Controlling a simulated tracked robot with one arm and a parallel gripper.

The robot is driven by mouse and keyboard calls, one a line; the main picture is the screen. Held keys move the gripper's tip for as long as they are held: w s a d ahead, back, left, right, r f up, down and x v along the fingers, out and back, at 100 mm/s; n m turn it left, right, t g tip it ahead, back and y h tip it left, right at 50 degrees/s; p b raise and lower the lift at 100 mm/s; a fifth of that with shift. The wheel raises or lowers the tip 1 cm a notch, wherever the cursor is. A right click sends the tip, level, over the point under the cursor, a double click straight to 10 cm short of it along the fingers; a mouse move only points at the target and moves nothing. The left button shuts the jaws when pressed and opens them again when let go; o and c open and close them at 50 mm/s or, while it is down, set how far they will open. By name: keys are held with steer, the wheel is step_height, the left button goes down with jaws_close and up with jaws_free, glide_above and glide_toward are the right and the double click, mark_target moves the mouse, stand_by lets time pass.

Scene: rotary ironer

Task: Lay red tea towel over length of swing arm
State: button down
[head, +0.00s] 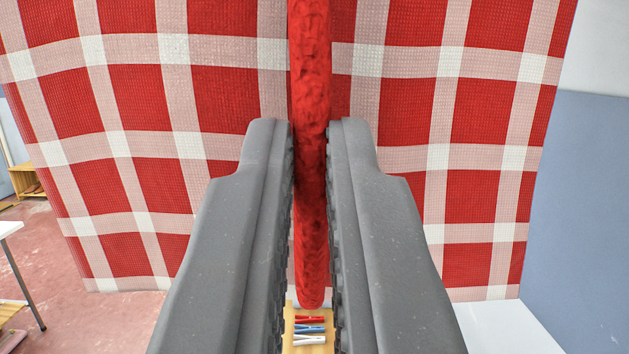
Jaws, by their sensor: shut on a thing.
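The red tea towel (151,190), red with white and pale pink checks, hangs spread like a curtain across most of the view, behind my gripper. My gripper (310,135) is in the middle, its two grey fingers shut on a narrow, upright red strip. The strip looks like a bunched fold of the towel, running from the top edge down to a rounded lower end. How it joins the towel is hard to tell. No swing arm can be made out; the towel hides most of what lies behind it.
Red, blue and white pegs (310,328) lie on a wooden surface (291,345) low in the middle. A white surface (505,328) is at lower right, beside a blue and white wall (585,220). A white table (8,230) and wooden shelf (25,180) stand left, with open reddish floor (70,310).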

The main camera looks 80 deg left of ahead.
steer(key=shift+f+b, duration=0.75)
steer(key=shift+f, duration=2.1)
steer(key=shift+f, duration=0.3)
steer(key=c, duration=1.5)
jaws_free()
steer(key=b+v, duration=0.1)
steer(key=v, duration=1.1)
